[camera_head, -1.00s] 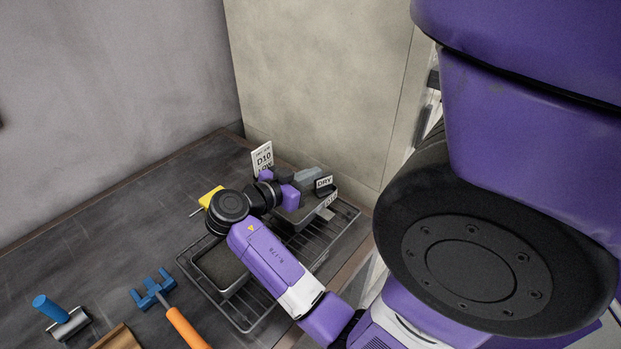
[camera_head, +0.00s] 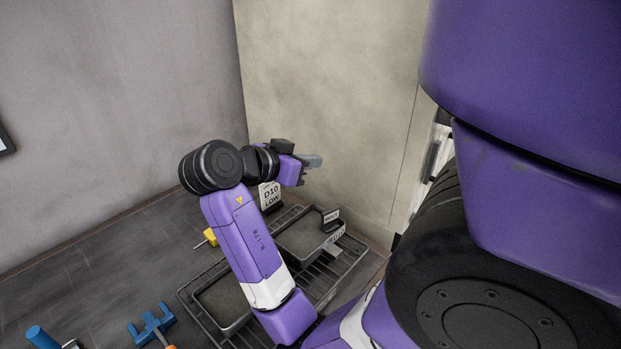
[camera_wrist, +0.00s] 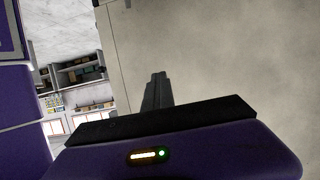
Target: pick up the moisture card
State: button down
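No label in view reads moisture. A small card marked DRY (camera_head: 331,216) stands in a black holder on the far tray, on the wire rack, and may be the moisture card. My gripper (camera_head: 313,161) is raised above and behind that tray, pointing right, and is apart from the card. In the wrist view its grey fingers (camera_wrist: 157,90) look together at the middle, with nothing seen between them. The card does not show in the wrist view.
A white D10 LOW sign (camera_head: 271,194) stands behind the rack, partly below my wrist. The wire rack (camera_head: 352,245) holds two metal trays. A yellow-handled tool (camera_head: 211,236), a blue forked tool (camera_head: 151,324) and a blue-handled tool (camera_head: 41,337) lie left. The left bench is mostly clear.

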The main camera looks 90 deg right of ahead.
jog(key=shift+r, duration=0.25)
jog(key=shift+c, duration=2.2)
grip_release()
